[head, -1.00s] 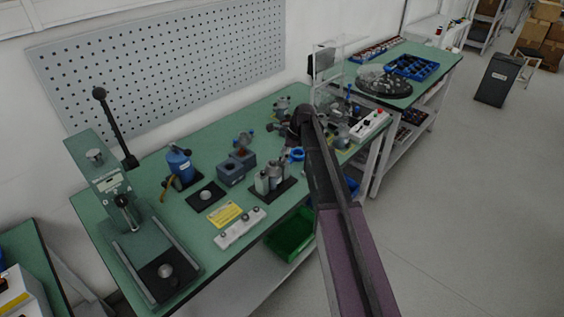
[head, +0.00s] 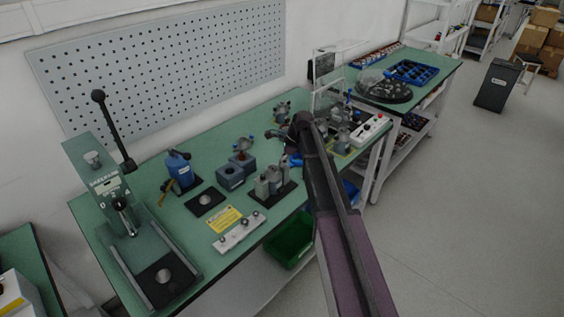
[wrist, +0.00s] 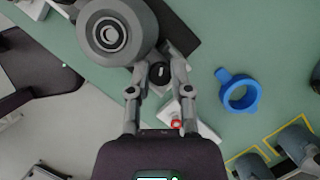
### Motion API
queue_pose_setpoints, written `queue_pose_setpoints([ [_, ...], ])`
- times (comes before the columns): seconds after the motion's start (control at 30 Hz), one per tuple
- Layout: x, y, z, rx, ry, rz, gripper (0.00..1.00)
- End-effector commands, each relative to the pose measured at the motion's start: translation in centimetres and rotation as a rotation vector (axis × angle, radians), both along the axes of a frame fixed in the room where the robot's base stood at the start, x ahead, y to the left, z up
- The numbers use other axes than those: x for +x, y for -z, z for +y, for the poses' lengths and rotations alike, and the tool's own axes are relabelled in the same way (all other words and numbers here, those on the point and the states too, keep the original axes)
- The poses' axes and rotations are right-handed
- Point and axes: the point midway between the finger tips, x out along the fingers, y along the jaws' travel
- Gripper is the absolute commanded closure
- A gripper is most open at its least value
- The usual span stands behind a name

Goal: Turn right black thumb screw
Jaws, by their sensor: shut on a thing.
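In the wrist view, the black thumb screw (wrist: 160,74) is a small dark round knob beside a large grey round part (wrist: 112,32) of the fixture. My gripper (wrist: 160,78) has its two grey fingers on either side of the knob and is shut on it. The contact at the fingertips is partly hidden. In the head view, my dark arm reaches over the far right part of the green bench, and it hides most of the gripper and the screw.
A blue ring (wrist: 240,93) lies on the bench right of the gripper. A red button (wrist: 177,124) on a white box shows beside the right finger. In the head view, a press (head: 120,205), a blue motor (head: 179,167) and small fixtures stand left of the arm.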

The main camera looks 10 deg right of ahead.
Motion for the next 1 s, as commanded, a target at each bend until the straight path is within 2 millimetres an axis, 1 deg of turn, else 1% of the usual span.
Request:
queue_pose_setpoints([
  [0.23, 0.02, 0.01, 0.01, 0.000, -0.014, 0.001, 1.00],
  [0.47, 0.10, 0.02, 0.02, 0.000, -0.087, 0.002, 1.00],
  [0.67, 0.20, 0.02, 0.03, 0.000, -0.214, 0.001, 1.00],
  [1.0, 0.27, 0.01, 0.12, 0.001, -0.519, 0.002, 1.00],
])
